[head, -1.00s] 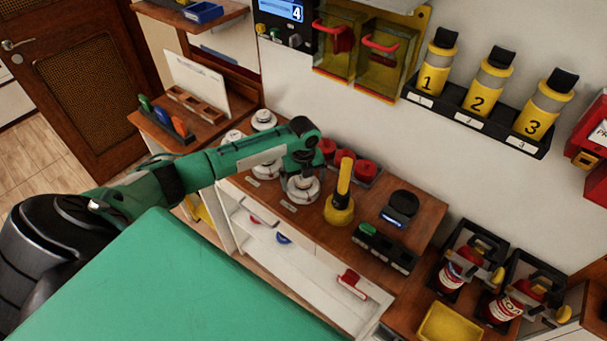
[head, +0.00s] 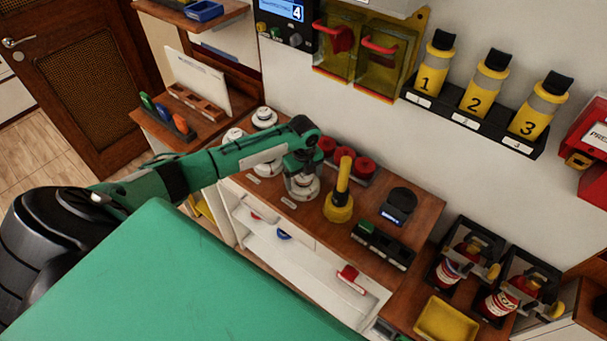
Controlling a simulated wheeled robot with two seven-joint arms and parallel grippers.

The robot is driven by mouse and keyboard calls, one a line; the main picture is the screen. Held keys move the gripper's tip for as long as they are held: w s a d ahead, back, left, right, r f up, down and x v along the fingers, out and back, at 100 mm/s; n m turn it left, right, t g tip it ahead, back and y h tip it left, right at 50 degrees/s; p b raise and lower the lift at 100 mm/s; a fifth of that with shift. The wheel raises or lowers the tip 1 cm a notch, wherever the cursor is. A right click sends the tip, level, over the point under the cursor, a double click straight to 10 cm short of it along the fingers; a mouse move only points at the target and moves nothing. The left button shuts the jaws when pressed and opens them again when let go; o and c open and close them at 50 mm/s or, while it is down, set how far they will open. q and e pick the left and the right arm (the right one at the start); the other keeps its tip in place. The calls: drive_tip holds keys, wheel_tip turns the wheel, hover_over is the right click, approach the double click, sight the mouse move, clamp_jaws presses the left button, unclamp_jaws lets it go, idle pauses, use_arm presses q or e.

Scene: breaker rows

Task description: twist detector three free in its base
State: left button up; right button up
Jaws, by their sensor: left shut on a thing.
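Several white round detectors in their bases stand on the brown wooden counter (head: 372,236). One (head: 264,117) is at the back and another (head: 233,136) is to its left, both clear of my arm. A third detector (head: 304,190) is nearest the counter's middle, under my left gripper (head: 303,176). The left gripper points down and is shut on this detector's upper part; the fingers and the detector's top are mostly hidden by the wrist. My right gripper is not in view.
A yellow torch-like tool (head: 340,203) stands just right of the held detector. Red round pieces (head: 346,156) sit in a tray behind. A black round device (head: 400,203) and a dark block strip (head: 383,246) lie further right. A yellow tray (head: 446,320) is at lower right.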

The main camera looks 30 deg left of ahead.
sight(303, 175)
use_arm(q)
drive_tip(key=shift+r+n+p, duration=0.1)
drive_tip(key=shift+n+p, duration=0.7)
drive_tip(key=shift+n, duration=0.2)
drive_tip(key=shift+n+p, duration=0.7)
drive_tip(key=shift+n, duration=0.4)
drive_tip(key=o, duration=0.8)
wheel_tip(303, 175, up, 12)
drive_tip(key=shift+f, duration=0.1)
